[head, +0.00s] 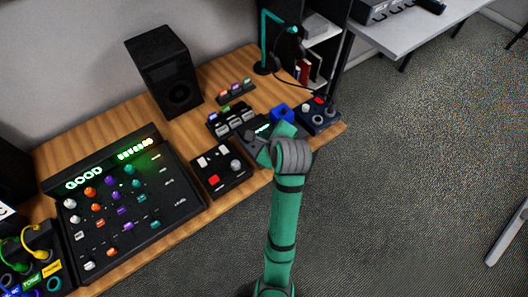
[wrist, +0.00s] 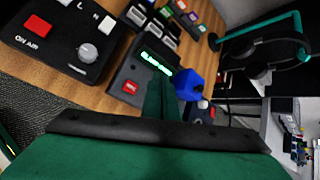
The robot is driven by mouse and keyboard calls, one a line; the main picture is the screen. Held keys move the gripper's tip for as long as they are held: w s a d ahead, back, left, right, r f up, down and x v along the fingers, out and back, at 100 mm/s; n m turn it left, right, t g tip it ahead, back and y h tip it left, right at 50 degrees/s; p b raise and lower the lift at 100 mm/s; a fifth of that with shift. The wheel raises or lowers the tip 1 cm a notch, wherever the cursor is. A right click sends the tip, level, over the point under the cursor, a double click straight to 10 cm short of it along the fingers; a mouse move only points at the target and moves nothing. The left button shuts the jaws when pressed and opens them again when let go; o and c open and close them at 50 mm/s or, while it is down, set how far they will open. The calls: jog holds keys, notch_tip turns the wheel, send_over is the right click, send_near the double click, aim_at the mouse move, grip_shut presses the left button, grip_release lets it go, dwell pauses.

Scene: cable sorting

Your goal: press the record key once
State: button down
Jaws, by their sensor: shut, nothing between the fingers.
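The record key is a small red key (wrist: 131,87) with white lettering that looks like REC, on a dark box (wrist: 120,72) with a lit green display (wrist: 157,62). In the head view the box (head: 253,137) is partly behind my arm, and its red key is hidden. My gripper (wrist: 163,92) is shut and empty. Its green fingers show over the right part of the box, to the right of the red key and apart from it in the picture. I cannot tell the fingertip height.
A blue block (wrist: 188,84) is close beside my fingertips. A switch box with a red ON AIR key (head: 213,180) lies left of it. A large mixer (head: 160,215), a speaker (head: 165,70) and a headphone stand (head: 264,42) are also on the wooden desk.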

jog(key=shift+f, duration=3.95)
jog(key=shift+f, duration=0.15)
jog(key=shift+f, duration=0.3)
jog(key=shift+f, duration=0.35)
jog(key=shift+r, duration=0.8)
jog(key=shift+r, duration=0.1)
jog(key=shift+r, duration=2.4)
